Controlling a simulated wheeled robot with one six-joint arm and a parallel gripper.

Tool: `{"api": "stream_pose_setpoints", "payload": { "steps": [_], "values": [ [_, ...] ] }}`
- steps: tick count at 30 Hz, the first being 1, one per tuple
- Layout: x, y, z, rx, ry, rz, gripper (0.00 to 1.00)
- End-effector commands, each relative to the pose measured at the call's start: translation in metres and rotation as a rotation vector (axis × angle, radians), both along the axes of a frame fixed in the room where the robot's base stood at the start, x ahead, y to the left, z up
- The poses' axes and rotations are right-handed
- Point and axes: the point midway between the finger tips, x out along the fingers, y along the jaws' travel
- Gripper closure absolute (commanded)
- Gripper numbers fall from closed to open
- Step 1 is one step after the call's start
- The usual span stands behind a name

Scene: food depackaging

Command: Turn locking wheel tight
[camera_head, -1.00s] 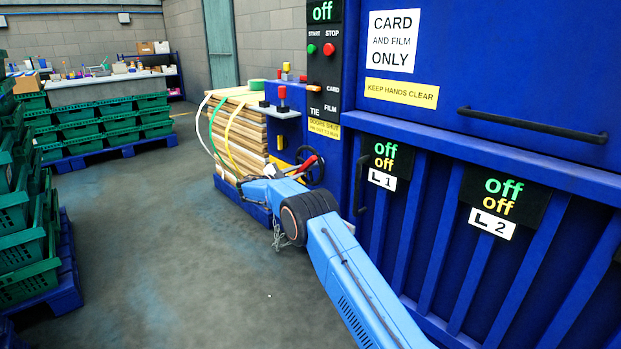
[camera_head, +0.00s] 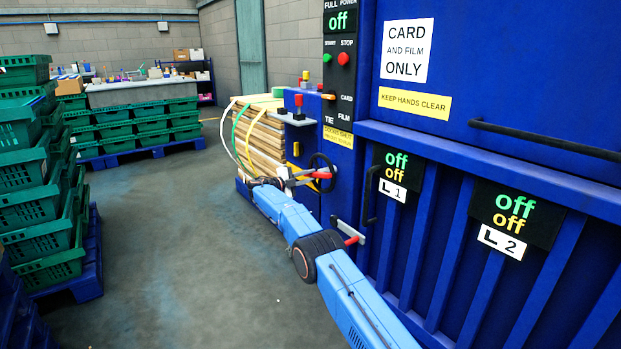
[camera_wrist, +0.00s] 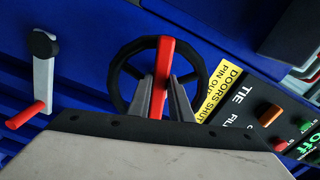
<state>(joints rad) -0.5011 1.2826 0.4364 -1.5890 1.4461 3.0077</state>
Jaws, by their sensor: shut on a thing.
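The locking wheel is a black ring with spokes (camera_wrist: 117,82) on the blue machine, with a red bar (camera_wrist: 164,62) across it. In the wrist view my gripper (camera_wrist: 161,92) has one grey finger on each side of the red bar and is shut on it. In the head view the wheel (camera_head: 332,163) is on the machine's left part, and my gripper (camera_head: 294,178) reaches it from the left front. The wrist partly hides the lower part of the wheel in the wrist view.
A grey crank with a red grip (camera_wrist: 43,75) is beside the wheel. The control panel (camera_head: 338,75) reads off. Strapped card (camera_head: 258,135) stands behind my gripper. Green crates (camera_head: 40,200) stand at left, with clear floor (camera_head: 190,240) between.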

Motion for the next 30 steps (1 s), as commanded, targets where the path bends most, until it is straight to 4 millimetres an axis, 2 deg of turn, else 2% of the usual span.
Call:
{"api": "stream_pose_setpoints", "payload": {
  "steps": [11,12,14,30],
  "values": [
    [-0.0002,0.0009,-0.0027,0.002,0.0,0.0,1.0],
    [-0.0002,0.0009,-0.0027,0.002,0.0,0.0,0.74],
    [-0.0001,0.0008,-0.0024,0.002,0.0,0.001,0.62],
    [-0.0007,0.0008,-0.0003,0.001,-0.001,-0.002,0.62]
  ]
}}
